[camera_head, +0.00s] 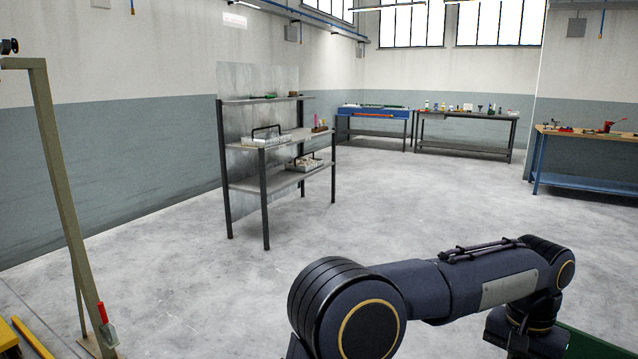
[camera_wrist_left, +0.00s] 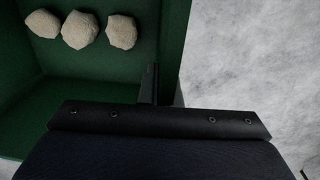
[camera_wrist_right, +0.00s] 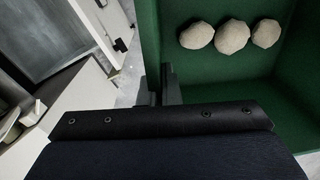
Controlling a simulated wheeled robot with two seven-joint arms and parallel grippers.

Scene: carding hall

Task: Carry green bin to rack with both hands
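The green bin (camera_wrist_left: 100,75) holds three pale, rounded lumps (camera_wrist_left: 80,30). My left gripper (camera_wrist_left: 158,84) is at one wall of the bin, with the wall pinched between its fingers. In the right wrist view the green bin (camera_wrist_right: 210,80) shows the opposite wall, and my right gripper (camera_wrist_right: 158,88) has its fingers on either side of that wall. In the head view only a corner of the bin (camera_head: 595,345) shows at the lower right; my arm hides the rest, and neither gripper shows there. The rack (camera_head: 290,174) stands left of centre with several shelves.
White trays (camera_head: 265,141) with black handles stand on the rack's middle and lower shelves. Workbenches (camera_head: 462,115) line the far wall; a blue-legged bench (camera_head: 585,184) stands at right. A metal frame (camera_head: 65,190) is at left. The floor before the rack is clear.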

